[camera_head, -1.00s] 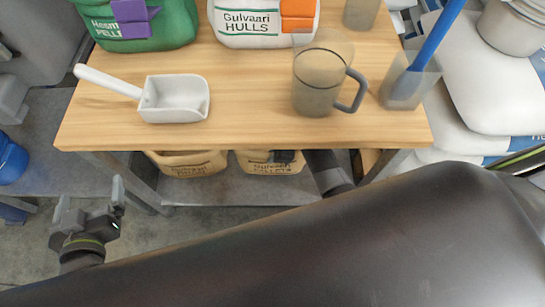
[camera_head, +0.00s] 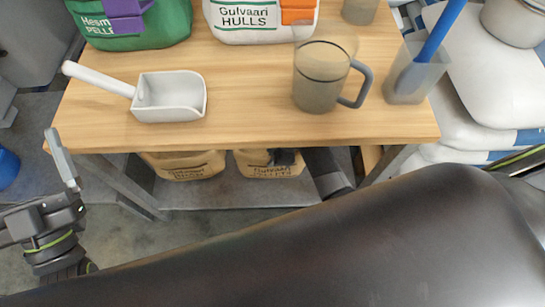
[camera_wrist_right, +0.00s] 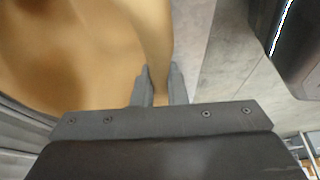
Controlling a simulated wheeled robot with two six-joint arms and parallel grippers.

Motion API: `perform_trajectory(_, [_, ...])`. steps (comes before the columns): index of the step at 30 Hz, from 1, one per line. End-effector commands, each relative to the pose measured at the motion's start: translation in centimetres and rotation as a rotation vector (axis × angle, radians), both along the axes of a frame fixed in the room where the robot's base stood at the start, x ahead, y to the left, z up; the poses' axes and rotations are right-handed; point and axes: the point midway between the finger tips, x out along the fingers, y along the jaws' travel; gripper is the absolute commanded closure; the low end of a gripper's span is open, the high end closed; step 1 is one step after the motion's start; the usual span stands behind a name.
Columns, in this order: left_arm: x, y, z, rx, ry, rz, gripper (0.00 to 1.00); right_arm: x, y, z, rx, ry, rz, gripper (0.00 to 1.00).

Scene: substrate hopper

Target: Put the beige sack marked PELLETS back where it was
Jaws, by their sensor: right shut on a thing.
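The beige sack marked PELLETS (camera_head: 262,170) is below the wooden table, the right one of two beige sacks; its print is hard to read now. My right gripper (camera_head: 287,157) is at its upper right part. In the right wrist view the fingers (camera_wrist_right: 158,72) are close together, shut on a fold of the beige sack (camera_wrist_right: 85,55). The table edge hides the sack's top, and I cannot tell whether it rests on the lower shelf (camera_head: 225,190) or hangs just above it. My left gripper (camera_head: 45,200) is at the far left, empty and apparently open.
Another beige sack (camera_head: 185,166) stands just left. The wooden tabletop (camera_head: 240,95) above holds a white scoop (camera_head: 170,98), a jug (camera_head: 320,85), a green sack (camera_head: 130,30) and a white HULLS sack (camera_head: 255,22). White sacks (camera_head: 470,80) are stacked at right.

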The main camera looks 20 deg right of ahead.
Motion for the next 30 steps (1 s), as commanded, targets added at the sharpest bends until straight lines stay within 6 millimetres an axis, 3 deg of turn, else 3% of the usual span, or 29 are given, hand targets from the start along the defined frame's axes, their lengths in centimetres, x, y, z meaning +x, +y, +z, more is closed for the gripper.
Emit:
perform_trajectory(11, [-0.16, -0.07, 0.21, 0.005, -0.016, -0.001, 0.05, 0.02, -0.01, -0.25, 0.0, -0.001, 0.0, 1.0])
perform_trajectory(12, [-0.19, -0.09, 0.3, 0.006, -0.02, -0.001, 0.05, 0.0, -0.01, -0.28, 0.0, 0.0, 0.0, 0.85])
perform_trajectory(17, [-0.16, -0.08, 0.28, 0.005, -0.019, -0.001, 0.05, 0.01, -0.02, -0.25, 0.0, 0.0, 0.0, 0.66])
perform_trajectory(30, [0.3, 0.14, -0.36, -0.008, 0.033, 0.002, 0.05, -0.02, -0.1, 0.29, 0.0, 0.0, 0.0, 0.66])
